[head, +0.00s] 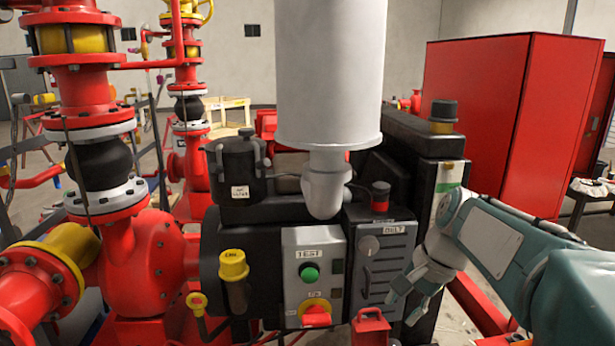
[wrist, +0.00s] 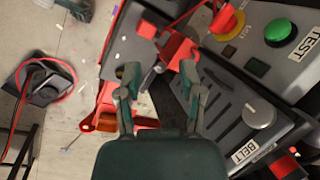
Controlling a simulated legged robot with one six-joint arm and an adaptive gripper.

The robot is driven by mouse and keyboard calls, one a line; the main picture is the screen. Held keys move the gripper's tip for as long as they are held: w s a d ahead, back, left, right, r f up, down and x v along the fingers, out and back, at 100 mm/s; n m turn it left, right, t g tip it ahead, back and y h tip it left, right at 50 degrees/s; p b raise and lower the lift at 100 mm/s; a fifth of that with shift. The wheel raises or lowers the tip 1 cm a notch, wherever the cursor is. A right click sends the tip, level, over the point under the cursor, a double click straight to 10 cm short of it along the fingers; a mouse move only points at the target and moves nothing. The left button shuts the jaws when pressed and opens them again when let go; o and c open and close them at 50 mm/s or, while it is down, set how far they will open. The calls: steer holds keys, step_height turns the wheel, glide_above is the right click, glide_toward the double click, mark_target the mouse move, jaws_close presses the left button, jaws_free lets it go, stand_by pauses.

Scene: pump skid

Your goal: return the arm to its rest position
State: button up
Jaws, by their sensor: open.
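My gripper (head: 402,306) is at the lower right of the head view, at the end of my teal and white arm, which reaches in from the right edge. Its two fingers are apart and nothing shows between them. In the wrist view my gripper (wrist: 158,76) points toward the skid, with a gap between the fingers. In the head view it appears close to the right side of the grey BELT panel (head: 381,262). I cannot tell the exact clearance.
The TEST box (head: 314,262) has a green button and a red-yellow knob. A red bracket-like part (head: 370,328) sits below the BELT panel. A red cabinet (head: 500,120) stands behind my arm. Floor (wrist: 55,130) shows at left in the wrist view.

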steer(key=s+f+n+t+h, duration=0.2)
steer(key=s+n, duration=0.2)
steer(key=s, duration=0.4)
steer(key=s+f+n+t+h, duration=0.1)
steer(key=s+f+n+t, duration=0.1)
steer(key=s+n, duration=0.3)
steer(key=s+a, duration=0.1)
steer(key=s, duration=0.3)
steer(key=shift+s+h, duration=0.15)
steer(key=shift+h, duration=0.25)
